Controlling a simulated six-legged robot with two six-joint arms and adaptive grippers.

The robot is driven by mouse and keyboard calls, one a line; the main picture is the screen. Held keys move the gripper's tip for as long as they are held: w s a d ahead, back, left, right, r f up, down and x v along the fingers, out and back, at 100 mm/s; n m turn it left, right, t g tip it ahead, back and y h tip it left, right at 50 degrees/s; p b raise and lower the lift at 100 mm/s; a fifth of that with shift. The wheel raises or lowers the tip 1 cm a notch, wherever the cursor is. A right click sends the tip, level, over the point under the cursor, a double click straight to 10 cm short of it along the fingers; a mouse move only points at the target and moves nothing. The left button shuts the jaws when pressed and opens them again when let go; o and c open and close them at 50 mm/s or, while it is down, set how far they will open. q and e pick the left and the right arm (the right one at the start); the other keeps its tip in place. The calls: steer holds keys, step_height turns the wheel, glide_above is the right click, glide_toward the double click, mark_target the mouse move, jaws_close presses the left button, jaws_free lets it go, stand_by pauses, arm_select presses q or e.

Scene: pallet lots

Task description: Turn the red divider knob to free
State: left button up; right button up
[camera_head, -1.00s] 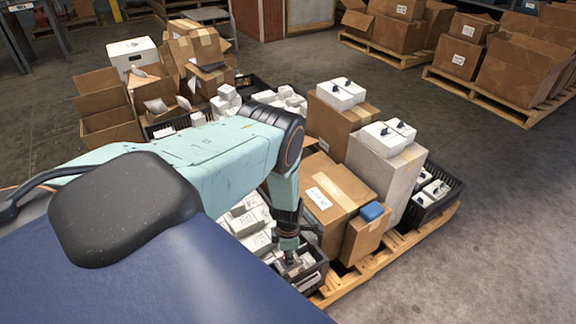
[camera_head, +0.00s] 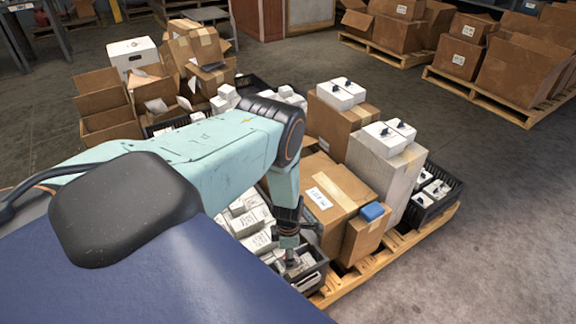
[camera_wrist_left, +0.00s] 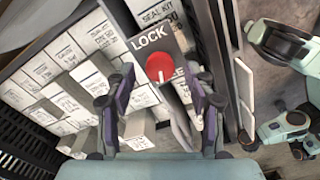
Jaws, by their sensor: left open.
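The red divider knob (camera_wrist_left: 159,67) is round and sits on a dark plate in the left wrist view, just below the word LOCK. In the head view my left gripper (camera_head: 289,258) reaches down into the dark crate (camera_head: 314,277) at the pallet's front; the knob cannot be made out there. My right gripper is not in view.
White seal-kit boxes (camera_wrist_left: 70,55) fill the crate left of the plate. A tan carton (camera_head: 330,195) and a smaller carton with a blue item (camera_head: 371,211) stand close beside the arm. A pallet edge (camera_head: 330,292) runs below; open floor lies to the right.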

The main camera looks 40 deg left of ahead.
arm_select(q)
step_height(320, 180, up, 11)
stand_by(0.5)
stand_by(0.5)
steer(key=s+d+r+m+t+p, duration=0.2)
steer(key=s+d+m, duration=0.7)
steer(key=m, duration=1)
steer(key=s+d+r+m+g+p, duration=0.1)
steer(key=s+r+m, duration=0.3)
steer(key=s, duration=0.4)
steer(key=s+d+r+m+g+p, duration=0.1)
steer(key=s+d+r+m+p, duration=0.2)
steer(key=s+r, duration=0.3)
steer(key=shift+s+d+m+p, duration=0.35)
steer(key=shift+s+m+p, duration=0.45)
steer(key=shift+s, duration=0.3)
